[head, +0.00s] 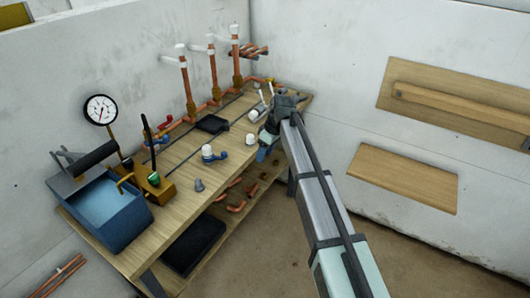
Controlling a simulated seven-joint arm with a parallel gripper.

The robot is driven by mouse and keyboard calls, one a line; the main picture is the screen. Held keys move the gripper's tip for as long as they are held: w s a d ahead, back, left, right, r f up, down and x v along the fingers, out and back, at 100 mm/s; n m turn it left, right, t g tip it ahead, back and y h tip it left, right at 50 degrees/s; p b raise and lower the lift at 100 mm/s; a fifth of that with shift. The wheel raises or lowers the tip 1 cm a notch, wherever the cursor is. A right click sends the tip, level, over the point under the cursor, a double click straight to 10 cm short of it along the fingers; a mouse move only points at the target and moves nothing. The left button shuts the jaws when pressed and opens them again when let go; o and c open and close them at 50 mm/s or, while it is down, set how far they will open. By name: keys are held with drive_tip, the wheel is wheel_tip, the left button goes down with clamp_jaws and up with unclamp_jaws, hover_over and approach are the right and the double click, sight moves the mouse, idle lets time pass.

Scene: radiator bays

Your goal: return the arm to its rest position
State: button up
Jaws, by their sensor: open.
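My arm reaches from the lower right up to the right end of the wooden workbench (172,190). My gripper (265,143) is at the end of the arm, by the bench's front right edge. It is small and partly hidden by my own wrist. It is open, and I see nothing held in it.
Copper pipes with white tops (187,85) rise along the back of the bench. A blue tank with a pressure gauge (100,109) stands at the left end. A black tray (212,124) lies mid-bench. Copper elbows (236,207) lie on the lower shelf. Wooden boards (403,178) are on the right wall.

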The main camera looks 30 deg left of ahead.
idle(0.4)
drive_tip(key=s+d+f+m+h, duration=0.1)
drive_tip(key=s+d+f+m, duration=0.3)
drive_tip(key=d+f, duration=0.65)
drive_tip(key=s+d+f+m+h, duration=0.1)
drive_tip(key=s+d+f+m, duration=0.3)
drive_tip(key=d+f, duration=0.65)
drive_tip(key=s+d+f+m+h, duration=0.1)
drive_tip(key=s+d+f+m, duration=0.35)
drive_tip(key=d+f, duration=0.6)
drive_tip(key=s+d+f+m+g, duration=0.1)
drive_tip(key=s+d+f, duration=0.3)
drive_tip(key=s+d, duration=0.5)
drive_tip(key=s+d+f+m+g, duration=0.2)
drive_tip(key=s+d+f, duration=0.3)
drive_tip(key=s+d, duration=0.4)
drive_tip(key=s+d+f+m+g, duration=0.2)
drive_tip(key=s+d+f, duration=0.3)
drive_tip(key=s+d, duration=0.4)
drive_tip(key=shift+d, duration=0.55)
